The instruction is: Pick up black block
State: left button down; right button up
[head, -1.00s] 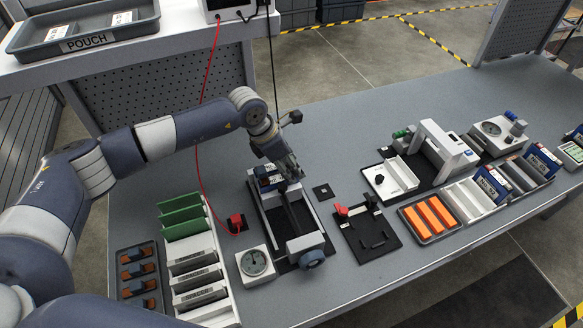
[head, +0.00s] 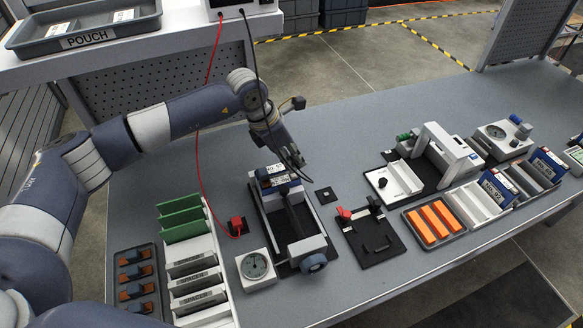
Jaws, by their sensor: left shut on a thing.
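My left gripper (head: 293,157) is in the air just above and behind the fixture with two pale rails (head: 308,243). Its jaws are shut on a small dark thing, mostly hidden between the fingers. I cannot make out its shape or tell whether it is the black block. A blue and black labelled unit (head: 275,180) sits at the far end of the fixture, below the gripper. My right gripper is not in view.
A round gauge (head: 256,268) and spacer rack (head: 195,270) stand left of the fixture. A black plate with a red clamp (head: 372,238) and a tray of orange bars (head: 433,222) are right. A red cable (head: 198,150) hangs behind. The back middle of the table is clear.

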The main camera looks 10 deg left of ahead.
pick_arm(q)
jog(key=s+d+b, duration=0.2)
jog(key=s, duration=0.5)
jog(key=s+d+r+b, duration=0.1)
jog(key=s+d+b, duration=0.1)
jog(key=s, duration=0.6)
jog(key=shift+s+d, duration=0.25)
jog(key=shift+r, duration=0.1)
